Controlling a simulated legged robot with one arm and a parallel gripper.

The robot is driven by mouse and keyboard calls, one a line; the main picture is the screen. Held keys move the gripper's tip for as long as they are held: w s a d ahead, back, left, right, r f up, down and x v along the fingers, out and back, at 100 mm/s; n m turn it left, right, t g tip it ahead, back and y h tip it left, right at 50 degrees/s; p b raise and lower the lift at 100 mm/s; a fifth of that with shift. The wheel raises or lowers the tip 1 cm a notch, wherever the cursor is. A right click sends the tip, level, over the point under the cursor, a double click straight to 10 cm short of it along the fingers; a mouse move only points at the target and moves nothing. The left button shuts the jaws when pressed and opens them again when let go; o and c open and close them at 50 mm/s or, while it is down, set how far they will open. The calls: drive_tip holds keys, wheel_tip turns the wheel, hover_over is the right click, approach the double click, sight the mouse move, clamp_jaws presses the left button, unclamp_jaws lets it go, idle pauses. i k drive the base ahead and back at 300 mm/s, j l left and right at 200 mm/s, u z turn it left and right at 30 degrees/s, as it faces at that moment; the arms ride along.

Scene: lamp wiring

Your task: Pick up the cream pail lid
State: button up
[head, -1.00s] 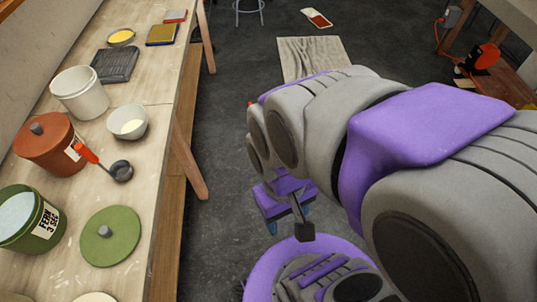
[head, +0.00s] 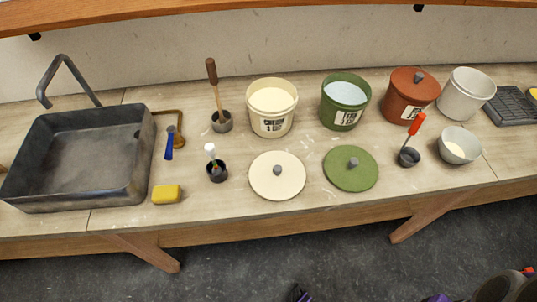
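The cream pail lid (head: 276,182) is a round cream disc with a grey knob on top. It lies flat on the bench, near the front edge. The cream pail (head: 272,124) stands open just behind it, labelled and filled with pale cream contents. The green lid (head: 350,178) lies to the right of the cream lid, with a clear gap between them. I cannot make out my gripper in the head view. Only small dark and purple parts of my body show at the bottom edge.
A green pail (head: 345,118), a lidded red-brown pail (head: 410,95) and a white pail (head: 466,101) stand to the right. A dark ladle cup (head: 217,171) and yellow sponge (head: 167,195) lie left of the cream lid. A grey sink (head: 80,160) fills the left end.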

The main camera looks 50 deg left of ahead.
sight(276, 176)
drive_tip(key=k+l+u, duration=0.15)
drive_tip(key=u, duration=1.65)
